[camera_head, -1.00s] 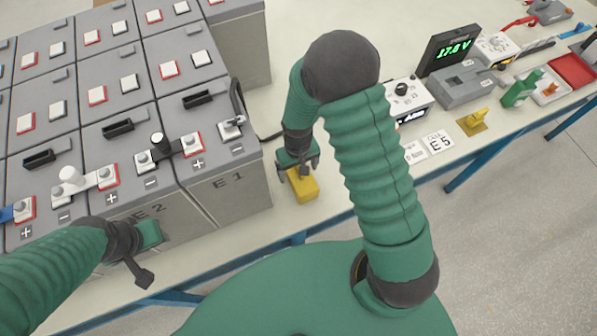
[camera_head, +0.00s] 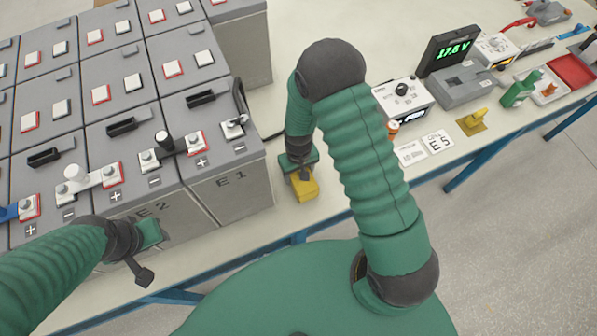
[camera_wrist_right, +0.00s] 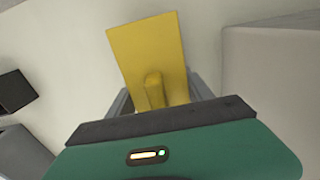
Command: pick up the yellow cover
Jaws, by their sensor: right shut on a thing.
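The yellow cover (camera_head: 304,187) lies on the white bench top, just right of the battery marked E 1. In the right wrist view the cover (camera_wrist_right: 148,48) is a flat yellow plate with a raised grip (camera_wrist_right: 154,88). My right gripper (camera_head: 301,174) reaches down over it and is shut on that grip. The cover appears to rest on the bench still; any gap beneath it cannot be seen. My left gripper (camera_head: 144,262) hangs at the front left, before the battery marked E 2, away from the cover.
Rows of grey batteries (camera_head: 232,192) fill the left, with metal links on the front row. To the right stand a display reading 17.6 V (camera_head: 450,48), a white instrument (camera_head: 404,97), cards (camera_head: 437,141) and a yellow piece (camera_head: 475,119). Bench between batteries and instruments is mostly clear.

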